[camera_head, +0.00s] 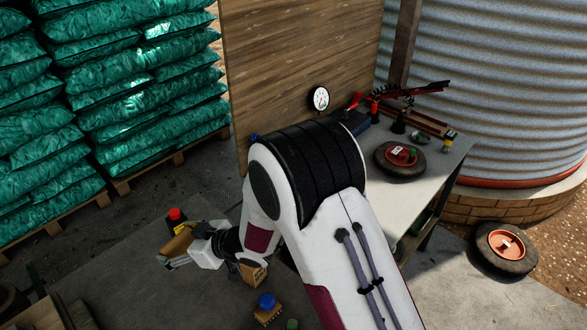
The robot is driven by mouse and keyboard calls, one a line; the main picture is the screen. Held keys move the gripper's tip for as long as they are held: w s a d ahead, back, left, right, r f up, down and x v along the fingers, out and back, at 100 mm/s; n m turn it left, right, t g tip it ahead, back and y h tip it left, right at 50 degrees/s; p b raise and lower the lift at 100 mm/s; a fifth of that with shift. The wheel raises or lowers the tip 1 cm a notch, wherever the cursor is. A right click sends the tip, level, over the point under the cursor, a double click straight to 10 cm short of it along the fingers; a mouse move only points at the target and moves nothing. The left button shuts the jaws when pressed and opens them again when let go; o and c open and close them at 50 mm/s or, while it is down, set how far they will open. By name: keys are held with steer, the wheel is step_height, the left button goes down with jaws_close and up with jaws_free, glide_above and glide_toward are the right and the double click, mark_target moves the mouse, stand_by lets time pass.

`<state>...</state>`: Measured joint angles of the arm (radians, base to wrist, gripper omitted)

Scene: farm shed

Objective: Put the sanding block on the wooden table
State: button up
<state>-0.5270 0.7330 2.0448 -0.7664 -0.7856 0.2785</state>
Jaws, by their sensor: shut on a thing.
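My gripper (176,254) is at the lower left, shut on a tan-brown block (180,241) that looks like the sanding block. The fingers and wrist cover part of it. The block is over or close to a dark grey-brown tabletop (110,262) at the lower left, which may be the wooden table. I cannot tell whether the block touches this top. A red-capped item (175,215) shows just behind the block.
A small brown box (252,275), a blue-topped block (267,309) and a green item (292,324) are near my arm. Green sacks (110,80) are stacked behind.

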steer(key=w+d+r, duration=0.3)
steer(key=w+d, duration=1.5)
steer(key=d, duration=0.4)
steer(key=w+d+f+m+t, duration=0.1)
steer(key=w+d, duration=0.1)
steer(key=d, duration=1.3)
steer(key=w+d+m+t+h, duration=0.1)
steer(key=d, duration=1.5)
steer(key=shift+w+f+m+h, duration=0.3)
steer(key=shift+w+f, duration=0.05)
steer(key=shift+w, duration=0.05)
steer(key=shift+f, duration=3.1)
steer(key=shift+f, duration=1.85)
steer(key=shift+c, duration=0.2)
